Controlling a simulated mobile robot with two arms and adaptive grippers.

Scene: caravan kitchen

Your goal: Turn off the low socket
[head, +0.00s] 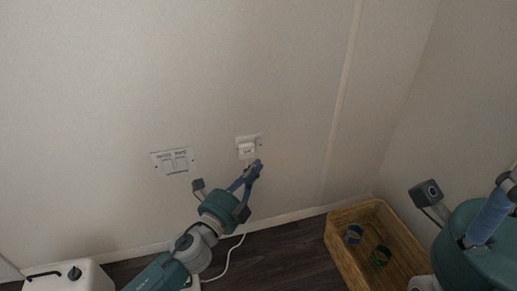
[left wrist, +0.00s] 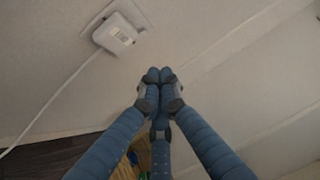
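The low socket (head: 258,141) is a white wall plate with a white plug (head: 246,150) in it. In the left wrist view the socket plate (left wrist: 97,20) is at the upper left, with the plug (left wrist: 115,35) and its white cable running down to the left. My left gripper (head: 257,164) is just below and right of the plug in the head view. Its blue fingertips (left wrist: 159,76) meet with nothing between them. Whether they touch the wall is unclear. The socket's switch cannot be made out. My right gripper (head: 488,218) shows only partly at the right edge.
A white container (head: 62,280) with a black handle is at the lower left.

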